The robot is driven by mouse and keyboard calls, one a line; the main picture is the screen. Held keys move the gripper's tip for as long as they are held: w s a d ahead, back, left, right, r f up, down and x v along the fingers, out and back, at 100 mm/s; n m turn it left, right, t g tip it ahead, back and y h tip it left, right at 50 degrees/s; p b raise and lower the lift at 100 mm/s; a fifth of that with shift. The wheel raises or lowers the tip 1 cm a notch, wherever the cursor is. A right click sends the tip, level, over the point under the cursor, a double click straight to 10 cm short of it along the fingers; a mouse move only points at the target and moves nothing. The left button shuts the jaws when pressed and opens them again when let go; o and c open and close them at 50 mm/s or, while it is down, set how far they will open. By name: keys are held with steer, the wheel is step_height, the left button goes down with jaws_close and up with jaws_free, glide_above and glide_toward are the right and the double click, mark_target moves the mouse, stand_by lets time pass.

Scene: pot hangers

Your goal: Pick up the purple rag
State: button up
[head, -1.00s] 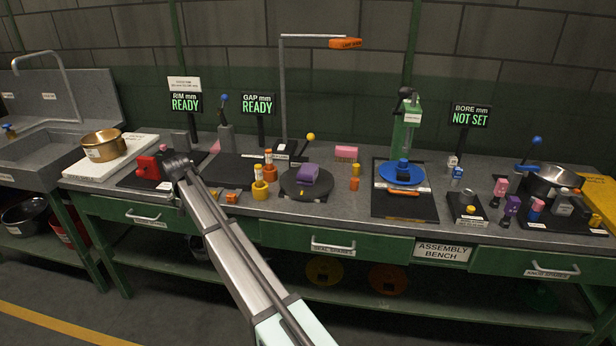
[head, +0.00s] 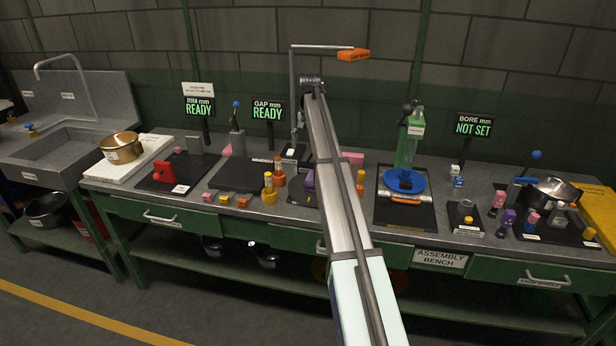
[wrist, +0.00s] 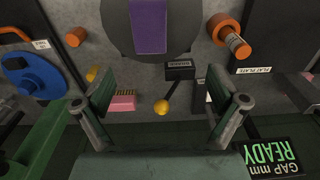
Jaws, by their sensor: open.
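The purple rag (wrist: 148,27) lies on a dark round plate (wrist: 118,35) at the top of the wrist view, cut off by the frame edge. In the head view, the end of my arm is raised in front of the back wall.
A lever with a yellow knob (wrist: 161,107) and a pink block (wrist: 123,103) show between the fingers. An orange cylinder (wrist: 234,45) stands beside the plate. The blue disc fixture (head: 404,181) is right of my arm. A lamp post with an orange head (head: 353,55) rises close by.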

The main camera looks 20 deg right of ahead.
steer(key=f+p, duration=0.1)
steer(key=f, duration=0.2)
steer(key=d+f+p, duration=0.1)
steer(key=f, duration=0.3)
steer(key=s+d+f+p, duration=0.1)
steer(key=f, duration=0.3)
steer(key=shift+f+p, duration=0.1)
steer(key=shift+p, duration=0.25)
steer(key=shift+w+f+p, duration=0.2)
steer(key=shift+f+p, duration=1.1)
steer(key=shift+f, duration=1.45)
steer(key=c, duration=1.2)
